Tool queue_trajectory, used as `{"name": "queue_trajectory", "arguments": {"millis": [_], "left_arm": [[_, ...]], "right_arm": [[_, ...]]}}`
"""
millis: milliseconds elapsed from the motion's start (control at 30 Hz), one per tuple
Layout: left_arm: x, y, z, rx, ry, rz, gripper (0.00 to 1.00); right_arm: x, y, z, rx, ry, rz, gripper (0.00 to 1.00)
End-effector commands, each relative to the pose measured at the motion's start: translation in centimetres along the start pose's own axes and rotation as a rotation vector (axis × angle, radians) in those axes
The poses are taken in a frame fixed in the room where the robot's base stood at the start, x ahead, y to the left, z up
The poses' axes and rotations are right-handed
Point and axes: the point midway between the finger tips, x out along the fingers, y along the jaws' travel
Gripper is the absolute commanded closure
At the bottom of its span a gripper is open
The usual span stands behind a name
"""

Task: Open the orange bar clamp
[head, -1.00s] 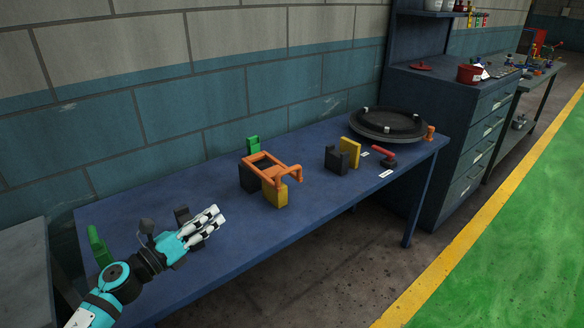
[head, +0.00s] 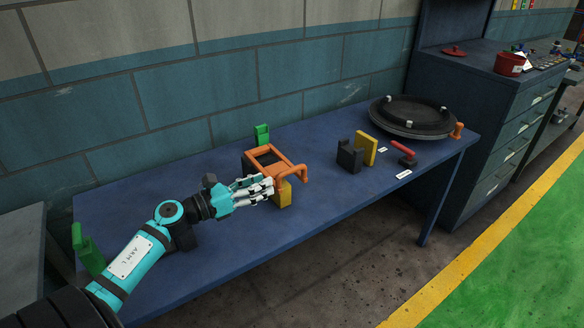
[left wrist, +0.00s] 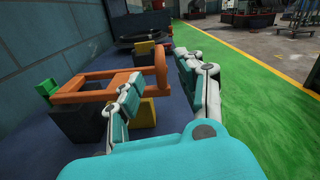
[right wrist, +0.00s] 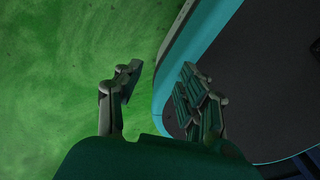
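The orange bar clamp (head: 277,160) is a frame with a raised handle at its right end, on the blue workbench. It lies across a dark block and a yellow block (head: 285,196), with a green piece (head: 262,135) behind. My left gripper (head: 268,188) is at the clamp's near side, by the handle. In the left wrist view its fingers (left wrist: 155,88) are spread apart, with the clamp's orange handle (left wrist: 161,68) ahead between them. I cannot tell whether a finger touches the clamp. My right gripper (right wrist: 155,85) is open and empty above a green floor.
To the right on the bench stand a dark block (head: 349,156) with a yellow plate (head: 366,149), a red-handled tool (head: 403,152) and a round black drum (head: 413,113). A green piece (head: 88,250) is at the near left. The bench's front middle is clear.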

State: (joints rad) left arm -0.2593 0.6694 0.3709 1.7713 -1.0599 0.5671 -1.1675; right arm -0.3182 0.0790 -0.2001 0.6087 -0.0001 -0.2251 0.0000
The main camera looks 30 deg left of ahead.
Motion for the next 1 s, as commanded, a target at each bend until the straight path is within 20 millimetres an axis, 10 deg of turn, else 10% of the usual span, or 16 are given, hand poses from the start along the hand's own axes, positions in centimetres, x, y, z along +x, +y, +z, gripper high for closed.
{"name": "queue_trajectory", "arguments": {"millis": [433,900,1000], "left_arm": [[8.5,0.0,0.2,-0.002,-0.002,0.001,0.62],[9.7,0.0,0.0,-0.001,0.000,0.001,0.62],[9.7,0.0,0.0,-0.001,0.000,0.001,0.75]], "right_arm": [[-1.7,0.7,-3.4,-0.002,0.053,0.008,0.60],[-1.8,0.5,-1.8,-0.001,0.026,0.005,0.60],[-1.8,0.5,-1.8,-0.001,0.027,0.005,0.60]]}}
